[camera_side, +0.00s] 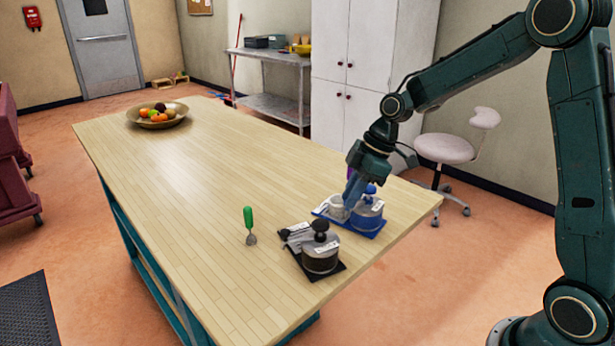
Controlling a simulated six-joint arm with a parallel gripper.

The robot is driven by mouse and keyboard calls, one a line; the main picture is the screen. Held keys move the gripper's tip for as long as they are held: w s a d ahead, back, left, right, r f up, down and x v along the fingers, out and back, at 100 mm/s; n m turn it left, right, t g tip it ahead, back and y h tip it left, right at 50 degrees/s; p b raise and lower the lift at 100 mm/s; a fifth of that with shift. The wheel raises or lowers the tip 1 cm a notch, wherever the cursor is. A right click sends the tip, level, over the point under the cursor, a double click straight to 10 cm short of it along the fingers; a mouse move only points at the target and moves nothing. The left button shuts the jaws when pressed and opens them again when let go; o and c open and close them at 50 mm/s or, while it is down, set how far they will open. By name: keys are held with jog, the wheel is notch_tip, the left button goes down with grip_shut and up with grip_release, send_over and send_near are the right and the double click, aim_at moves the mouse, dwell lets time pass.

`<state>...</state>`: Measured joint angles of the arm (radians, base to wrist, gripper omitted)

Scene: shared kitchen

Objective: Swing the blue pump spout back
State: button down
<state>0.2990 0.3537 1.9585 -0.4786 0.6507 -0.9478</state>
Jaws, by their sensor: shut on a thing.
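The blue pump (369,209) stands on a blue base plate (372,232) near the right edge of the wooden table. It has a pale round body and a blue knob on top. A small whitish cup-like part (337,208) sits on the left of the same plate. My gripper (352,196) reaches down from above between the two, pointing downward. It is shut on a part of the blue pump, apparently the spout. The fingers hide most of the spout, so its exact angle cannot be told.
A similar black-knobbed pump (320,255) on a dark plate stands just in front. A green-handled tool (249,222) is left of it. A fruit bowl (158,115) sits at the far end. The table (200,190) between is clear.

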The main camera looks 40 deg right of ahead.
dwell(0.4)
jog(key=c, duration=1.3)
grip_release()
jog(key=shift+c, duration=0.2)
jog(key=v, duration=1.3)
jog(key=shift+d+r, duration=0.15)
jog(key=shift+r, duration=0.2)
jog(key=s+a+r+m+t+h, duration=0.1)
jog(key=s+a+r+m+h, duration=0.15)
jog(key=s+a+m, duration=0.6)
jog(key=s+d+f+m+t+h, duration=0.1)
jog(key=s+f+m+t, duration=0.1)
jog(key=s, duration=1.2)
jog(key=shift+d+f+m, duration=0.15)
jog(key=shift+f+m, duration=0.2)
jog(key=shift+f, duration=0.25)
